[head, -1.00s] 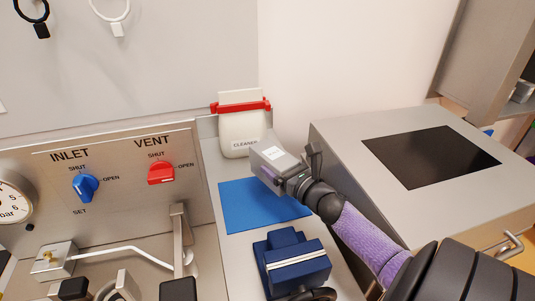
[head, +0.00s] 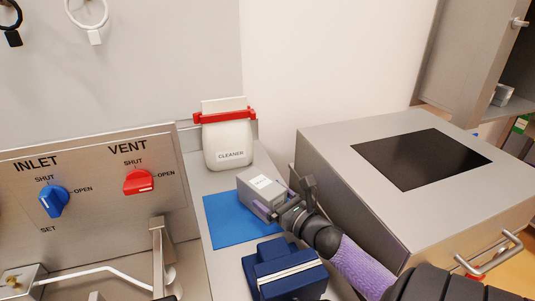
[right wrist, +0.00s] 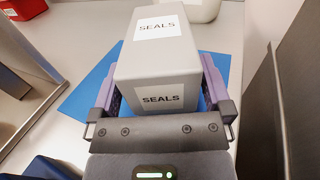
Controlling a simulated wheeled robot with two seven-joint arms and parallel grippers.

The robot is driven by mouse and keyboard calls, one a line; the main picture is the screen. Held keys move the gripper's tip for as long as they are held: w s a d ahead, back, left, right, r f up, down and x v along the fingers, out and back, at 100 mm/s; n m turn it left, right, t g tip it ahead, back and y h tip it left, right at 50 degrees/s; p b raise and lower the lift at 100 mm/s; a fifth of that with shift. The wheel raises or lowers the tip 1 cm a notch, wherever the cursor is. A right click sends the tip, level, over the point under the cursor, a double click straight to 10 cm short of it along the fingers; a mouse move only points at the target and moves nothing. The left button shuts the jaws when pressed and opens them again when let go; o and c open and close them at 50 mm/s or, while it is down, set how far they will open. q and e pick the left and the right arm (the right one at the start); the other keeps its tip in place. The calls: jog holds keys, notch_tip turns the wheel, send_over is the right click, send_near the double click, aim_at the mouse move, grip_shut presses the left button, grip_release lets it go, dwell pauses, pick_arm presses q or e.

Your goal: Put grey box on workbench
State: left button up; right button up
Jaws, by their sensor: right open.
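The grey box (head: 262,193), labelled SEALS, sits upright on the workbench (head: 197,181) at the back right part of a blue mat (head: 228,222). In the right wrist view the box (right wrist: 160,72) stands between the two purple fingers of my right gripper (right wrist: 160,92), with blue mat showing on both sides. My right gripper (head: 284,205) is open around the box, its fingers still close beside it. The underside of the box is hidden. My left gripper is not in view.
A white cleaner bag (head: 228,145) with a red clip stands behind the box. A dark blue case (head: 285,272) lies in front of the mat. A steel cabinet (head: 330,165) with a dark top panel is close on the right. The INLET and VENT panel (head: 95,190) is left.

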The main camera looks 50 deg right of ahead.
jog(key=s, duration=0.5)
jog(key=shift+s+a+p, duration=0.15)
jog(key=shift+a+p, duration=0.1)
jog(key=shift+p, duration=0.1)
jog(key=shift+r, duration=0.1)
